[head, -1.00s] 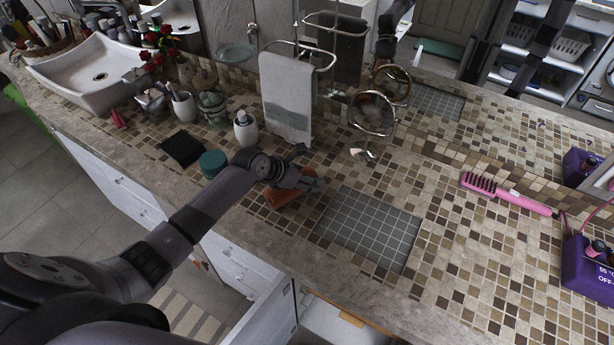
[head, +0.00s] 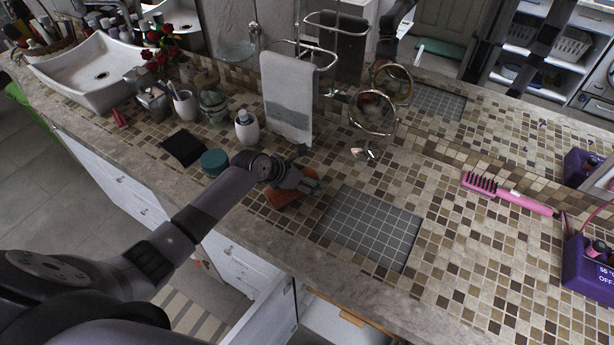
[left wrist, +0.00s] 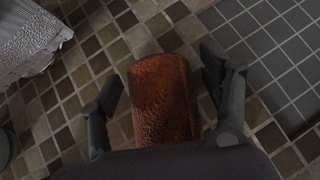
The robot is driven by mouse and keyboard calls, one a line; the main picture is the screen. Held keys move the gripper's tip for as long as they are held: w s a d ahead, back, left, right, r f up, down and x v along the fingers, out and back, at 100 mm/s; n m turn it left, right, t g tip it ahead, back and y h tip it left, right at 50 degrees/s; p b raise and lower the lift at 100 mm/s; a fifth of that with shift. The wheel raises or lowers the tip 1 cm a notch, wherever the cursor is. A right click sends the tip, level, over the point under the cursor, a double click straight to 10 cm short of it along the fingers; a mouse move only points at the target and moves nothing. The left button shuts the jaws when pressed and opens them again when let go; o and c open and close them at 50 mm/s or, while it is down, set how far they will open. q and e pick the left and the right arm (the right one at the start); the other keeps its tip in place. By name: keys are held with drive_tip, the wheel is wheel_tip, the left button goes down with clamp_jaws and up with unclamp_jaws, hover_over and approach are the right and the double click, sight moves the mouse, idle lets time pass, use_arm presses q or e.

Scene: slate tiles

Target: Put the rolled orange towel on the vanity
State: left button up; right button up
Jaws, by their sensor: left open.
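The rolled orange towel (head: 284,198) lies on the tiled vanity top (head: 455,270), left of a grey grid mat. In the head view my left gripper (head: 300,182) is over it and hides part of it. In the left wrist view the towel (left wrist: 162,100) lies between the two fingers of my left gripper (left wrist: 165,95). The fingers are spread with a gap on each side of the towel. I cannot tell whether the towel rests flat on the tiles. My right gripper is not in view.
The grey grid mat (head: 372,227) lies right of the towel. A round mirror (head: 373,112), a hanging grey towel (head: 288,98), a soap dispenser (head: 246,128) and a teal round container (head: 213,162) stand nearby. A pink brush (head: 505,193) lies at right. An open drawer (head: 270,318) is below the front edge.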

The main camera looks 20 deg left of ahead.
use_arm(q)
drive_tip(key=shift+r, duration=0.15)
wheel_tip(320, 180, up, 8)
drive_tip(key=r, duration=0.1)
hover_over(276, 199)
drive_tip(key=w, duration=0.4)
drive_tip(key=shift+w+a+f+b, duration=0.1)
drive_tip(key=shift+f+b, duration=0.15)
drive_tip(key=shift+b, duration=0.05)
